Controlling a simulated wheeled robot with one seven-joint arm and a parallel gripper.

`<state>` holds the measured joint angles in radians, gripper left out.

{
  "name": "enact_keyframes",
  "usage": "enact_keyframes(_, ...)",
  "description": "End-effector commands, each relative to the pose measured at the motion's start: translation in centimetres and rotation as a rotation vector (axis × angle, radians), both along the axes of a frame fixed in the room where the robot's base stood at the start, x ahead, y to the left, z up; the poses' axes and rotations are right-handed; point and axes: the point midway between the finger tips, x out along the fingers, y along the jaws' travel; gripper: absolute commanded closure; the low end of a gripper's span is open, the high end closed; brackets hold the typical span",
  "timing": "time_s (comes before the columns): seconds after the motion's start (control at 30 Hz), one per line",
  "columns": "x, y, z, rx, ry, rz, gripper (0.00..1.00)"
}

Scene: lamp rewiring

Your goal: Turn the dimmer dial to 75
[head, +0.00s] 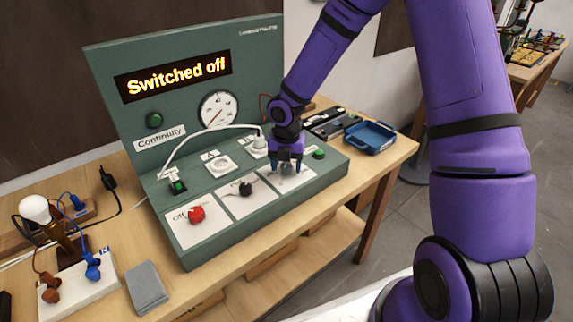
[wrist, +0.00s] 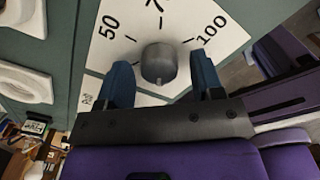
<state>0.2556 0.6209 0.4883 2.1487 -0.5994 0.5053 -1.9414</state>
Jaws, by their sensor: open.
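The dimmer dial (wrist: 158,62) is a grey knob on a white plate, with 50, 75 and 100 printed around it; the 75 is cut by the top edge of the wrist view. I cannot tell which number the knob points to. My gripper (wrist: 162,80) is open, with one blue finger on each side of the dial and a gap visible on both sides. In the head view my gripper (head: 287,166) is over the rightmost front plate and mostly hides the dial.
The green panel (head: 110,75) reads "Switched off". A red knob (head: 196,214) and a black knob (head: 245,189) sit to the left. A white cable (head: 205,131) arcs behind. A bulb (head: 35,208) stands far left; a blue tray (head: 371,137) lies right.

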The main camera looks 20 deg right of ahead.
Motion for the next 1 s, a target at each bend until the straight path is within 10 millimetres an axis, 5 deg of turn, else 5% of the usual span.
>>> enact_keyframes(0.27,0.0,0.0,-0.15,0.0,0.0,0.0,0.39)
enact_keyframes(0.5,0.0,0.01,-0.13,0.0,0.0,0.0,0.89)
enact_keyframes(1.0,0.02,0.14,-0.1,0.0,0.0,-0.124,0.88)
